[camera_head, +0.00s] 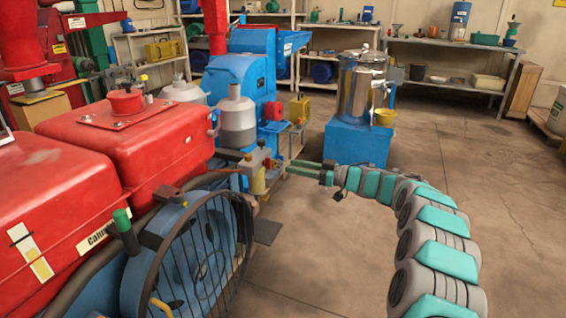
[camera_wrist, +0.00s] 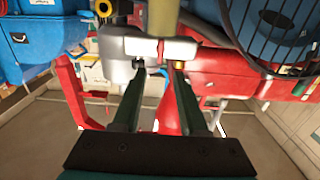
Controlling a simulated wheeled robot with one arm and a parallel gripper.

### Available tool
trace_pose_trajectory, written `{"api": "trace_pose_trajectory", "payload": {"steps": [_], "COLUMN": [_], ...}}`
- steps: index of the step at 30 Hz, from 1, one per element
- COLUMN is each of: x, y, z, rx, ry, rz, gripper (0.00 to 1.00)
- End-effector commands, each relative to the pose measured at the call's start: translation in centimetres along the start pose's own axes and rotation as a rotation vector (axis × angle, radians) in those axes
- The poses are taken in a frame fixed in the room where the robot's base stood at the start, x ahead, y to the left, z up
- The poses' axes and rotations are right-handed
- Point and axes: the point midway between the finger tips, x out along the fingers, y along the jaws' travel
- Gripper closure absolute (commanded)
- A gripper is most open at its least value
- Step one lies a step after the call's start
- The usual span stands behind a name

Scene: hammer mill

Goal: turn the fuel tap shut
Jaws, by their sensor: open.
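The fuel tap assembly, a small grey body with fittings (camera_head: 256,162) and a yellowish bowl (camera_head: 258,184) below it, sits at the right end of the red tank (camera_head: 150,140). In the wrist view the grey body (camera_wrist: 115,48) and the bowl (camera_wrist: 163,14) appear upside down. My gripper (camera_head: 289,168) comes in from the right, level with the tap. In the wrist view its two dark green fingers (camera_wrist: 160,72) are apart, their tips close to the body, with a brass fitting (camera_wrist: 180,65) at the right tip. I cannot tell whether they touch. The tap's handle is not clearly made out.
A blue caged flywheel (camera_head: 195,260) stands in front of the tap, to its lower left. A grey bottle-shaped part (camera_head: 236,120) and the blue machine (camera_head: 240,85) are behind. A steel pot (camera_head: 360,85) stands on a blue block (camera_head: 357,143). The floor at right is clear.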

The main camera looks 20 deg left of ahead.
Motion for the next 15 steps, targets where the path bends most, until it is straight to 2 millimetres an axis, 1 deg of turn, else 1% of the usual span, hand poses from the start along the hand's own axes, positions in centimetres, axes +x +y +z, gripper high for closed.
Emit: {"api": "trace_pose_trajectory", "payload": {"steps": [9, 15], "x": [4.2, 6.4], "y": [0.0, 0.1], "z": [0.2, 0.1], "rx": [-0.002, -0.001], "ry": [-0.003, -0.002], "rz": [0.001, 0.004], "gripper": [0.57, 0.57]}}
